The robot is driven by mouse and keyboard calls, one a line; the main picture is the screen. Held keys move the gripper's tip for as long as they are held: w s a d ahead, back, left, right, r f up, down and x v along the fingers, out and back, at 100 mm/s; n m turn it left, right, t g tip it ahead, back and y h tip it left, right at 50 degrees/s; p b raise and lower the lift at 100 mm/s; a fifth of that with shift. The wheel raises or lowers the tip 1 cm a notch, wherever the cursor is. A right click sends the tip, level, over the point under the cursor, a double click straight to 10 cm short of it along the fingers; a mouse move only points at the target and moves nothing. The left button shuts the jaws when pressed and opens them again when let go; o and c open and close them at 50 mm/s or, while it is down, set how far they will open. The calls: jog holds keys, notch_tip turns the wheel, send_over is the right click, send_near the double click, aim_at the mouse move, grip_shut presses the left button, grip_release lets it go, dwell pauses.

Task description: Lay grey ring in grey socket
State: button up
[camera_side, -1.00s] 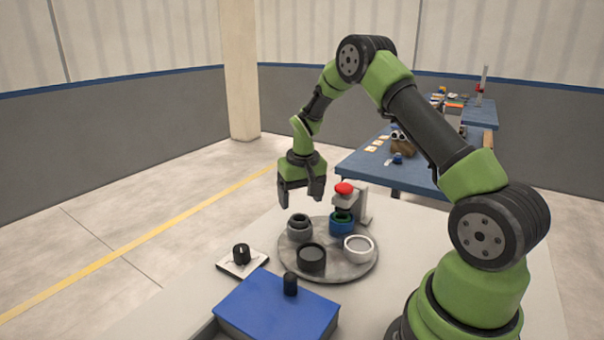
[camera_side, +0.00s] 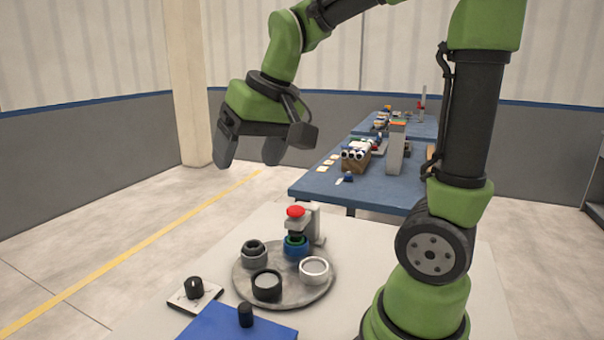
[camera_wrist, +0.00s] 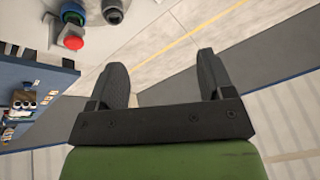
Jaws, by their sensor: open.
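The grey socket (camera_side: 255,261) stands at the back left of a round grey turntable (camera_side: 288,295) in the side view. A dark grey ring (camera_side: 253,247) sits in its top and looks level; how deep it sits is hard to tell. Both are partly cut off at the top edge of the wrist view, where the grey ring (camera_wrist: 112,14) shows. My gripper (camera_side: 250,150) is open and empty, high above the turntable and apart from it. Its two spread fingers also show in the wrist view (camera_wrist: 163,68).
A blue socket (camera_side: 296,251) holding a green ring stands under a red-topped press (camera_side: 296,212). A black socket (camera_side: 267,287) and a white one (camera_side: 314,269) share the turntable. A black knob (camera_side: 194,288) and a blue box (camera_side: 225,325) are in front. The air around my gripper is clear.

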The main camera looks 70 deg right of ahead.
jog(key=s+a+t+y, duration=0.1)
jog(key=s+a, duration=0.2)
jog(key=s, duration=0.2)
jog(key=s+a+n+t, duration=0.1)
jog(key=s+a, duration=0.2)
jog(key=s, duration=0.3)
jog(key=shift+r+y, duration=0.15)
jog(key=shift+y, duration=0.25)
dwell(0.3)
